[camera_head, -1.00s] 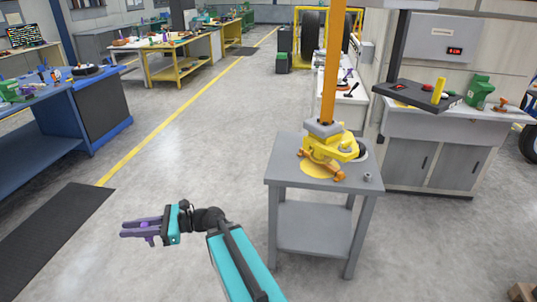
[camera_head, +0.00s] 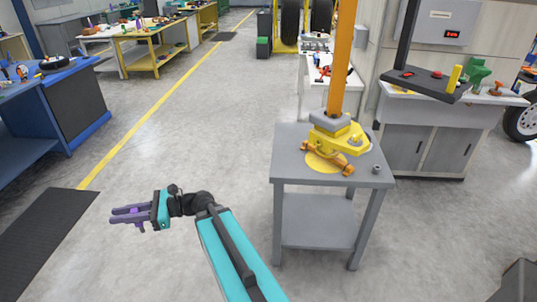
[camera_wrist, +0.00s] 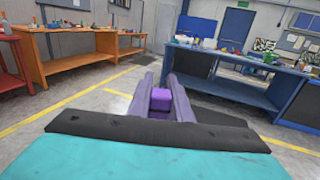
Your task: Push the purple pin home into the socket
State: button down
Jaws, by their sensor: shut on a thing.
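My gripper (camera_head: 115,215) has purple fingers and points left in the head view, over open floor. In the wrist view the purple pin (camera_wrist: 160,98) shows as a bright block between the two fingers. A yellow fixture (camera_head: 345,147) with an orange handle stands on a small grey table (camera_head: 291,145) to the right, well apart from my gripper. I cannot tell which part is the socket; a small grey ring-like piece (camera_head: 376,169) lies on the table's right side.
An orange post (camera_head: 341,60) rises at the fixture. A dark tray on an arm (camera_head: 425,84) overhangs a grey cabinet bench (camera_head: 420,137) at right. A blue bench (camera_head: 40,130) and black mat (camera_head: 45,225) lie left.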

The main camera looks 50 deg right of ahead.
dwell(0.4)
jog(key=w+d+f+n+t+h+p, duration=0.15)
jog(key=d+h, duration=0.25)
jog(key=d, duration=1.2)
jog(key=d+f+n+h, duration=0.1)
jog(key=d+f+h, duration=0.25)
jog(key=d, duration=1.15)
jog(key=s+d+n+h, duration=0.1)
jog(key=s+d+h, duration=0.2)
jog(key=d, duration=0.8)
jog(key=s+d+f+n+h+p, duration=0.1)
jog(key=s+d+h, duration=0.2)
jog(key=s+d, duration=0.5)
jog(key=s+d+f+n+h, duration=0.1)
jog(key=s+d+h, duration=0.2)
jog(key=d, duration=1.1)
jog(key=shift+s+d+f, duration=0.2)
jog(key=shift+s+d, duration=0.2)
jog(key=shift+s, duration=0.75)
jog(key=shift+g, duration=0.25)
jog(key=s+d+b, duration=0.1)
jog(key=d+b, duration=0.1)
jog(key=d, duration=0.6)
jog(key=shift+s+d, duration=0.3)
jog(key=shift+d, duration=0.05)
